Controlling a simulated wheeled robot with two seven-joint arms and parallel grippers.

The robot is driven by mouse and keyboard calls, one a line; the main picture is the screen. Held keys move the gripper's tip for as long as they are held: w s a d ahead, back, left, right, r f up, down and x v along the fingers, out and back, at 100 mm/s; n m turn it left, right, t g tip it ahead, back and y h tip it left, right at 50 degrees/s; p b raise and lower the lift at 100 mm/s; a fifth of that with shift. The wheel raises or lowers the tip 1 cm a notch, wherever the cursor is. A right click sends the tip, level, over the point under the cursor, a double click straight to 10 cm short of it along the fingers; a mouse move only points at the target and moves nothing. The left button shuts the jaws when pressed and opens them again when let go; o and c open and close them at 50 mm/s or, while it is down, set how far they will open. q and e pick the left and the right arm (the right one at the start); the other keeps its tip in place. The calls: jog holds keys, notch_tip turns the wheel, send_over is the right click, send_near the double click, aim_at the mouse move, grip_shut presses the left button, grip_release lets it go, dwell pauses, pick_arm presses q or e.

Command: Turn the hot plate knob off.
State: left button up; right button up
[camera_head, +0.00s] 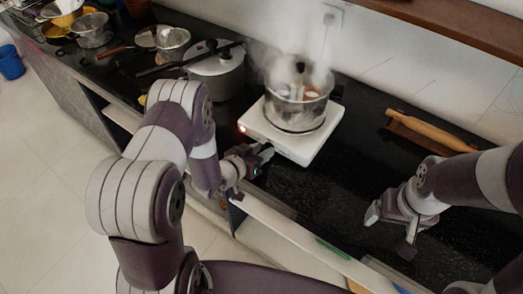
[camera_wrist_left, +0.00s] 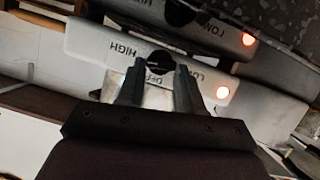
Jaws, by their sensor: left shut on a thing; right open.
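The white hot plate (camera_head: 302,150) sits on the black counter with a steaming metal pot (camera_head: 298,112) on it. A red light glows at its front left corner. My left gripper (camera_head: 262,153) is at its front edge. In the left wrist view, the gripper (camera_wrist_left: 156,72) is shut on the dark round knob (camera_wrist_left: 158,60), on a panel (camera_wrist_left: 201,76) marked HIGH and LOW with a lit orange light (camera_wrist_left: 222,92). The fingers partly hide the knob and its lettering. My right gripper (camera_head: 388,233) is open and empty over the counter at right.
A lidded pot (camera_head: 216,72) stands left of the hot plate. A rolling pin (camera_head: 432,131) on a board lies to the right. Several pans and bowls crowd the far left counter. In the left wrist view, a second, mirrored panel (camera_wrist_left: 205,32) looks like a reflection.

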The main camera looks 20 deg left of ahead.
pick_arm(q)
jog(key=shift+w+a+f+n+h, duration=0.1)
jog(key=shift+a+n+h, duration=0.05)
jog(key=shift+n+h, duration=0.55)
jog(key=shift+a+f+n+h, duration=0.15)
jog(key=shift+n+h, duration=0.25)
jog(key=shift+n, duration=0.5)
jog(key=shift+r, duration=0.1)
jog(key=o, duration=1)
jog(key=shift+o, duration=0.2)
jog(key=v, duration=1.2)
jog(key=shift+a+r, duration=0.2)
jog(key=shift+a, duration=0.1)
